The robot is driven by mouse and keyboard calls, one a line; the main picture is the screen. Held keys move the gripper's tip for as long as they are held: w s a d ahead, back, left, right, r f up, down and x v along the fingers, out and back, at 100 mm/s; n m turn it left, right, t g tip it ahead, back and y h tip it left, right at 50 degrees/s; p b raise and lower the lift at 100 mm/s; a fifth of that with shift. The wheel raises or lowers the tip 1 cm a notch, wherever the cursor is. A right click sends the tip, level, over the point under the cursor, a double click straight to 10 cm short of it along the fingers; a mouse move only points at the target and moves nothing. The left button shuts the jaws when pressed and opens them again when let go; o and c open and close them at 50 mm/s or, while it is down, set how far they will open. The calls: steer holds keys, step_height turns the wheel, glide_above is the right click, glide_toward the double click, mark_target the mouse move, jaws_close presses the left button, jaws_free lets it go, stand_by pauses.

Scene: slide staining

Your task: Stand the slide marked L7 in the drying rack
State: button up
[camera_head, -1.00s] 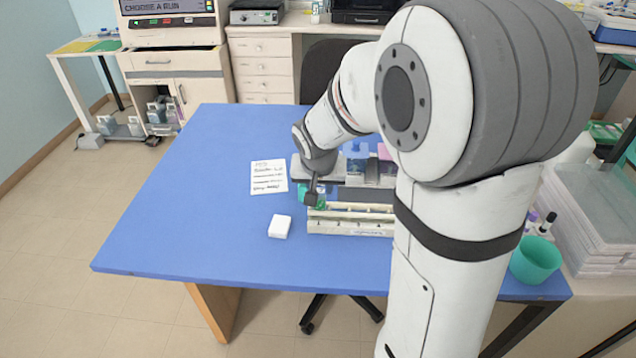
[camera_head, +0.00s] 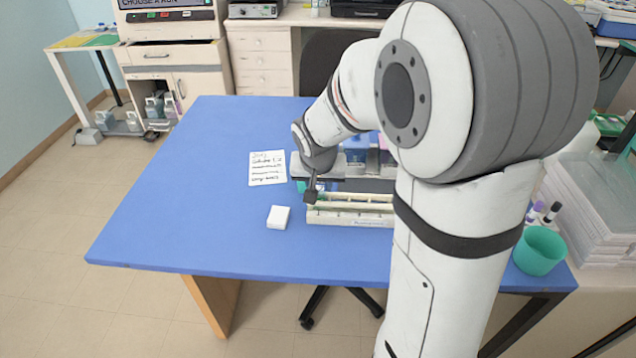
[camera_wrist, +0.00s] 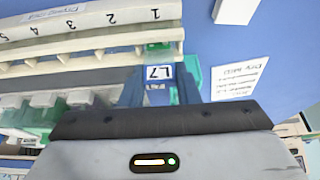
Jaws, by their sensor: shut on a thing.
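The slide marked L7 (camera_wrist: 158,72) shows its white label upside down in the wrist view, in front of my gripper body. My gripper (camera_head: 311,194) is shut on the slide, near the left end of the drying rack in the head view. The slide's lower part is hidden. The drying rack (camera_head: 345,217) is a long cream frame with numbered slots, and slot 1 is at the end nearest the slide. In the wrist view the rack (camera_wrist: 85,41) lies just beyond the label. I cannot tell whether the slide touches it.
A white block (camera_head: 279,217) lies left of the rack, and a handwritten sheet (camera_head: 267,168) lies behind it. Staining jars stand behind the rack, partly hidden by my arm. A teal cup (camera_head: 539,251) stands at the right. The left of the blue table (camera_head: 170,210) is clear.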

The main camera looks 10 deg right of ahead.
steer(key=shift+f+b, duration=0.35)
steer(key=shift+b, duration=0.05)
stand_by(0.4)
steer(key=o, duration=1)
steer(key=shift+o, duration=0.2)
steer(key=d+v, duration=0.1)
steer(key=v, duration=0.6)
steer(key=shift+a+r, duration=0.4)
steer(key=shift+a, duration=0.15)
steer(key=shift+s, duration=0.15)
